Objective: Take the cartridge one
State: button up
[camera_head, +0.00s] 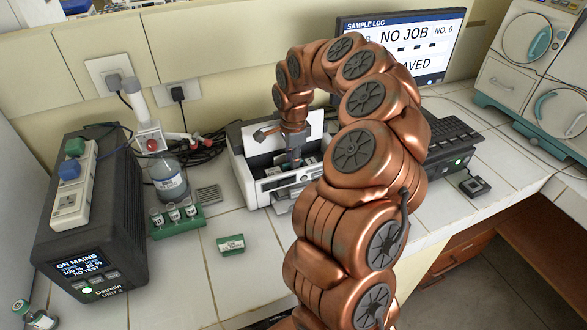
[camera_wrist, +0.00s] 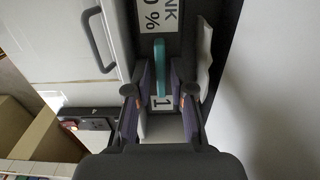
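A white printer-like machine (camera_head: 252,196) stands open in the middle of the counter, with several small parts visible inside. My gripper (camera_head: 294,160) reaches down into its opening. In the wrist view my gripper (camera_wrist: 161,82) is open, its two fingers on either side of an upright teal tab (camera_wrist: 160,62), with a narrow gap on both sides. The tab is on a dark cartridge (camera_wrist: 186,40) with a white label reading "NK" and "0 %". A white "1" label (camera_wrist: 161,103) shows below the tab, between the fingers. Most of the cartridge body is hidden.
Left of the machine are a green rack of vials (camera_head: 175,218), a bottle (camera_head: 168,180), a small green-and-white box (camera_head: 230,244) and a dark power unit (camera_head: 90,225). A monitor (camera_head: 415,45) and keyboard (camera_head: 452,135) stand to the right. Bare tiles lie in front.

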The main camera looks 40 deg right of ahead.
grip_shut()
dwell(0.4)
